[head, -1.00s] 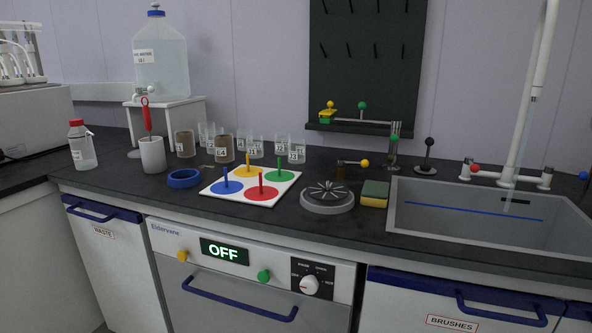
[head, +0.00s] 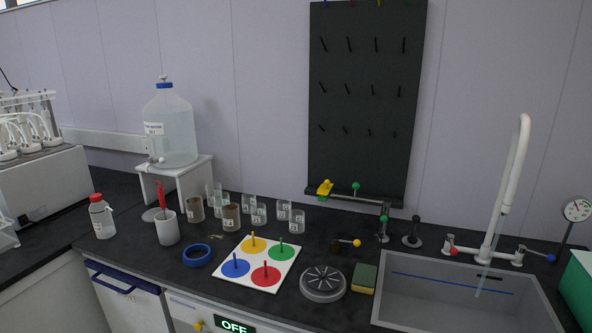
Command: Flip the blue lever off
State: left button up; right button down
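The white tap (head: 512,180) stands behind the sink at the right. Its blue lever (head: 550,258) is a short arm with a blue knob, sticking out to the right from the tap's base. A red-knobbed lever (head: 453,251) is on the tap's left side. A pale translucent stream (head: 490,255) runs from the spout down into the sink. Neither of my grippers is in view, so nothing of mine is near the lever.
The grey sink (head: 400,318) lies below the tap. A dial gauge (head: 577,210) and a green box (head: 579,283) stand to the right of the blue lever. A green and yellow sponge (head: 364,278) and a round grey device (head: 323,284) are left of the sink.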

aim_at(522, 249)
jog(key=z, duration=1.35)
jog(key=i+l, duration=0.2)
jog(key=l, duration=0.15)
jog(key=i+l, duration=0.2)
jog(key=l, duration=0.15)
jog(key=i+l, duration=0.15)
jog(key=l, duration=0.2)
jog(key=i+l, duration=0.2)
jog(key=l, duration=0.15)
jog(key=u, duration=1.5)
